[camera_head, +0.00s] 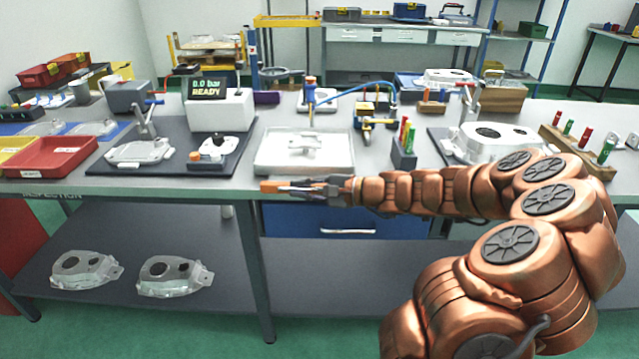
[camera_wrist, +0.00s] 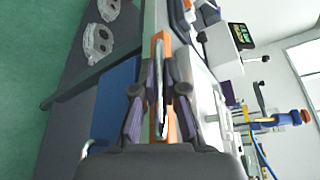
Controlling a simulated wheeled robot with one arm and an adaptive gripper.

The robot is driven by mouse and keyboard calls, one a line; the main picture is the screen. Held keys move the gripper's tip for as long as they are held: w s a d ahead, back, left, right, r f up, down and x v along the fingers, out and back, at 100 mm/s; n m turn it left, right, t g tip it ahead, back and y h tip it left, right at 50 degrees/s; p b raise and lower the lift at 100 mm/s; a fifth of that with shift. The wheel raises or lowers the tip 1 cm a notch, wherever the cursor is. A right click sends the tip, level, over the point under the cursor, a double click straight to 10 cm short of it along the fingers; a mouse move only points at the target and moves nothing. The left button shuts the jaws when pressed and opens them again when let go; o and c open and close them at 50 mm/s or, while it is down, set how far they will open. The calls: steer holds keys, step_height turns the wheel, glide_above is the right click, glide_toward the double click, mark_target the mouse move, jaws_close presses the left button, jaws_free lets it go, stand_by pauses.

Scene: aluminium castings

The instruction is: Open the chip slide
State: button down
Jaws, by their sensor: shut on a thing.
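A narrow orange piece with a pale metal bar along it, which looks like the chip slide (camera_head: 267,186), lies at the bench's front edge, below the white tray. In the wrist view the orange piece (camera_wrist: 153,112) runs lengthwise between my fingers, with the bar in front of it. My gripper (camera_head: 303,188) reaches in from the right, level with the bench edge. In the wrist view my gripper (camera_wrist: 160,85) has its dark fingers closed on both sides of the bar. The fingers hide much of the slide, and I cannot tell how far out it is.
A white tray (camera_head: 262,160) stands on the bench just behind my gripper. A blue drawer (camera_head: 300,220) with a pale handle sits below. A red bin (camera_head: 50,158) and fixture boards are left; castings lie on the lower shelf (camera_head: 215,262). Floor in front is clear.

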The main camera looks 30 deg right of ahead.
steer(key=shift+s+a, duration=0.1)
steer(key=shift+s, duration=0.15)
steer(key=c, duration=1.2)
jaws_free()
steer(key=v, duration=1.2)
